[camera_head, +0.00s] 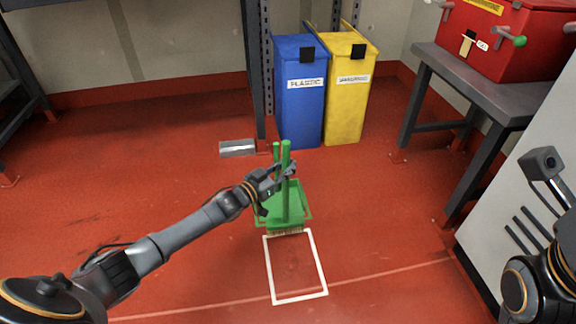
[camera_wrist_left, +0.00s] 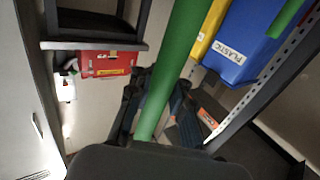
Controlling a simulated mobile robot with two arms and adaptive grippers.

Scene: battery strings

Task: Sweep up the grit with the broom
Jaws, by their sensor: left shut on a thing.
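A green broom (camera_head: 286,205) stands about upright, its bristles at the back edge of a white outlined rectangle (camera_head: 269,270) on the red floor. My left gripper (camera_head: 286,172) is shut on the upper part of the broom's handle. The left wrist view shows a green handle (camera_wrist_left: 170,70) running up between the fingers. A green dustpan (camera_head: 302,202) is just behind the broom, partly hidden by it. A second, shorter green handle (camera_head: 276,151) rises beside the broom's. Inside the rectangle I cannot make out grit clearly. My right gripper does not show clearly; only parts of my right arm appear.
A blue plastic bin (camera_head: 300,110) and a yellow bin (camera_head: 347,110) stand at the back. A metal plate-like thing (camera_head: 238,148) lies left of them. A grey table (camera_head: 490,75) with a red box (camera_head: 500,40) is at right. Floor left and front is clear.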

